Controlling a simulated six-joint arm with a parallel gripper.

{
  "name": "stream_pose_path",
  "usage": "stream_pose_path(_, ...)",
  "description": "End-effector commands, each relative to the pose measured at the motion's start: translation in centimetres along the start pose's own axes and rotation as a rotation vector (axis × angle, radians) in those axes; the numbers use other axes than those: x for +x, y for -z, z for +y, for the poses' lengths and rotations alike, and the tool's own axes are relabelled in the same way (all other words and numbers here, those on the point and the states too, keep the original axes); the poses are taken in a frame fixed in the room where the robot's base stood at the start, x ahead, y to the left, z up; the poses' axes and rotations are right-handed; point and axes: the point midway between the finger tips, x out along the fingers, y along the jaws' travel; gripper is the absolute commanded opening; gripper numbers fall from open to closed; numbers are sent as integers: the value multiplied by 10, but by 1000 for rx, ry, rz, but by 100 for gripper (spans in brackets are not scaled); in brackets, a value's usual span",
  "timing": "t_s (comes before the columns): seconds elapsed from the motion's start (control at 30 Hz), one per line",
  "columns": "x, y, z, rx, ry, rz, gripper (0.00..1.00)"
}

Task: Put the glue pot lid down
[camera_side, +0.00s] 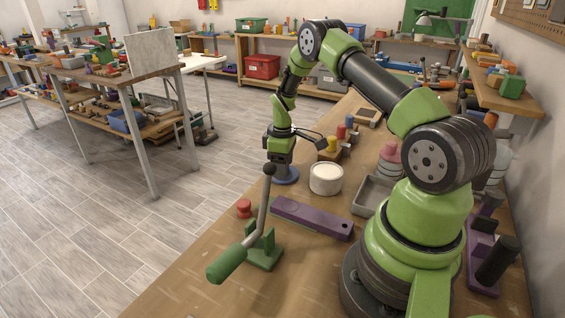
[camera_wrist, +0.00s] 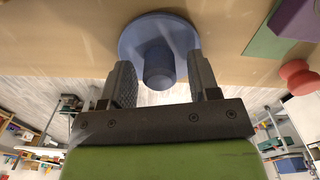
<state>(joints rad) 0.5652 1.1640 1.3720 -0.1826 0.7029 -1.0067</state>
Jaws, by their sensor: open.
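The glue pot lid, a blue disc with a round knob, lies flat on the wooden bench near its edge. It shows under my gripper in the side view (camera_side: 287,176) and at the top middle of the wrist view (camera_wrist: 128,42). My gripper (camera_side: 281,164) points down over it. In the wrist view my gripper (camera_wrist: 161,78) is open, with one finger on each side of the knob and a gap on both sides. A white round pot with pale contents (camera_side: 326,180), seemingly the glue pot, stands uncovered just right of the lid.
A purple bar (camera_side: 311,217), a red knob-shaped piece (camera_side: 244,208) and a green stand with a crank handle (camera_side: 264,250) are in front. A grey tray (camera_side: 371,195) lies right of the pot. Coloured pegs (camera_side: 332,145) stand behind. The bench edge is close on the left.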

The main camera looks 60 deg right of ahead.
Motion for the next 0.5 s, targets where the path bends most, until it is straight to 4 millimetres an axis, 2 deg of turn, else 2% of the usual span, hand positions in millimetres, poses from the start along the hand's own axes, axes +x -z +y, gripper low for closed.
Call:
stream_pose_path(0.17, -13, 1, 1, -1, -3, 3, 56)
stream_pose_path(0.5, -86, 1, 1, 0, -5, 4, 56)
